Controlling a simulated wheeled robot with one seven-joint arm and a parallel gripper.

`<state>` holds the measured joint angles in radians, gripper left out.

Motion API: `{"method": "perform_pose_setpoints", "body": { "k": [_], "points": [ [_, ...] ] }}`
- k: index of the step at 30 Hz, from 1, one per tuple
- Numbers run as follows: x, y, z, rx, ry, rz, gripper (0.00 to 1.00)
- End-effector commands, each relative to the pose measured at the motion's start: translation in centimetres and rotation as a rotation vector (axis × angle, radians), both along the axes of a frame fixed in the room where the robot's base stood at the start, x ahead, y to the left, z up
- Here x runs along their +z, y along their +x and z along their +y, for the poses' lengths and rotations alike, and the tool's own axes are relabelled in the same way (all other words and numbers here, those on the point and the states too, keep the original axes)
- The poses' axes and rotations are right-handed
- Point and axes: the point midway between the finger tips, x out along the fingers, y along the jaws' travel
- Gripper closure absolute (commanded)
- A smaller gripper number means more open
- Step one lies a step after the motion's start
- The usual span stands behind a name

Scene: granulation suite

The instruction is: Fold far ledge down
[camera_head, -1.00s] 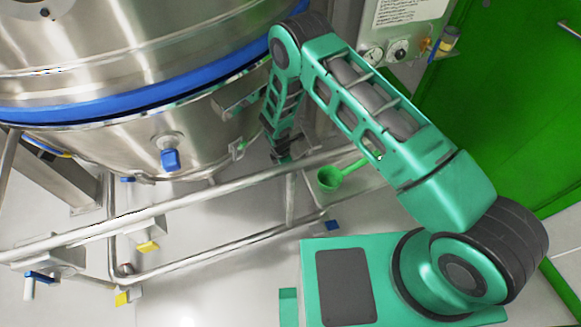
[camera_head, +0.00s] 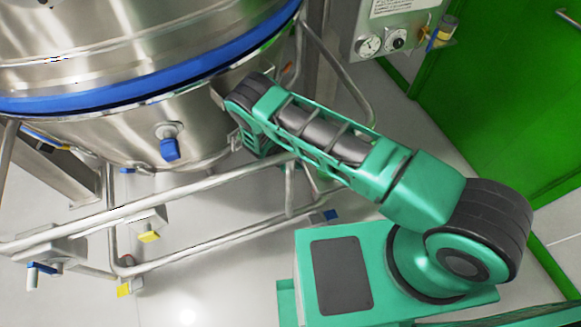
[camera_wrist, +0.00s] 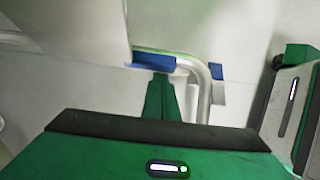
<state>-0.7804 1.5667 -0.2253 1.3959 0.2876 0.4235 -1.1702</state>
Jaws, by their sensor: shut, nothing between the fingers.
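My gripper (camera_wrist: 160,84) shows in the wrist view as a narrow green shape with its fingers together and nothing between them. Its tip is close to a blue piece (camera_wrist: 153,62) beside a bent metal pipe (camera_wrist: 204,88); I cannot tell whether they touch. A pale flat panel (camera_wrist: 65,25) fills the upper left of the wrist view. I cannot tell whether it is the far ledge. In the head view my arm covers the area beside the steel vessel (camera_head: 110,135), and my gripper and the far ledge cannot be made out there.
The vessel has a blue band and a blue-capped port (camera_head: 170,149). A pipe frame (camera_head: 190,194) with yellow and blue tags runs below it. A gauge panel (camera_head: 400,30) stands at the top right, beside a green door (camera_head: 500,90). Floor shows between the pipes.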

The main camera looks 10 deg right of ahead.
Motion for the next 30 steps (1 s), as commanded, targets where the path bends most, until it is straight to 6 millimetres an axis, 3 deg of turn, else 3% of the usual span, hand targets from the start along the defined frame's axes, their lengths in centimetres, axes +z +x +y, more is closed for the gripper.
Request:
{"method": "perform_pose_setpoints", "body": {
  "k": [9, 30],
  "points": [
    [-0.9, 0.6, -2.4, -0.006, -0.097, -0.027, 1.00],
    [-1.2, 0.8, -3.0, -0.005, -0.092, -0.026, 1.00]
  ]
}}
